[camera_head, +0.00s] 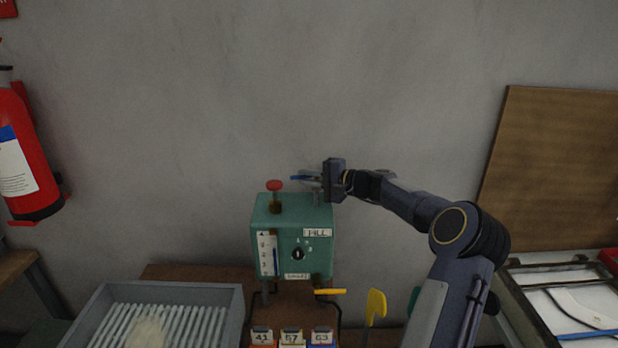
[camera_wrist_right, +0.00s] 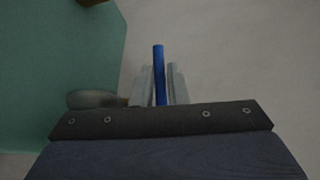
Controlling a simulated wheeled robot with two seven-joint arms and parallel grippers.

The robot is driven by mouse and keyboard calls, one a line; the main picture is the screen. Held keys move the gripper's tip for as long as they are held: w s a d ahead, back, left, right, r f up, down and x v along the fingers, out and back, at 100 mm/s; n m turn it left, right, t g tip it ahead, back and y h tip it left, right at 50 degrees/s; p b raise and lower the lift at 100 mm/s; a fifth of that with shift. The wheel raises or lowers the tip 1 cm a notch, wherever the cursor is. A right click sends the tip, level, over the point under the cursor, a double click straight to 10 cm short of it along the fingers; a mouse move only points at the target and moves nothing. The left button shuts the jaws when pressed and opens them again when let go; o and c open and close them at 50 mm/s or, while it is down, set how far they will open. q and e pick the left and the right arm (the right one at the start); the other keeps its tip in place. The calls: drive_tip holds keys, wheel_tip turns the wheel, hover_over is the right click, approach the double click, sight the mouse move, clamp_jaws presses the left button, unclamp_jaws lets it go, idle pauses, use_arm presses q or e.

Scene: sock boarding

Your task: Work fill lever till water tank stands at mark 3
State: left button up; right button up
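The green water tank box (camera_head: 292,215) stands against the wall in the head view, with a "FILL" label (camera_head: 317,232) on its front. Its white gauge (camera_head: 265,254) holds a blue column whose top sits a little below the upper marks; the digits are too small to read surely. The blue fill lever (camera_head: 303,178) is at the box's upper right. My right gripper (camera_head: 318,180) is at the lever; in the wrist view the blue lever (camera_wrist_right: 159,75) lies between its close-set fingers, which appear shut on it. My left gripper is out of view.
A red knob (camera_head: 274,185) tops the box, and a black dial (camera_head: 297,254) is on its front. A yellow handle (camera_head: 330,291) and yellow paddle (camera_head: 376,305) are below right. A grey ribbed tray (camera_head: 165,289) stands left. Numbered blocks (camera_head: 292,337) are in front.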

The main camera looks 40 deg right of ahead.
drive_tip(key=shift+o, duration=0.4)
drive_tip(key=shift+w, duration=0.1)
drive_tip(key=shift+s+d, duration=0.2)
drive_tip(key=shift+s, duration=0.2)
drive_tip(key=b+v, duration=0.2)
drive_tip(key=v, duration=0.3)
drive_tip(key=shift+s, duration=0.3)
drive_tip(key=shift+s+d+r+b, duration=0.2)
drive_tip(key=shift+s+b, duration=0.2)
drive_tip(key=shift+s, duration=0.2)
idle(0.4)
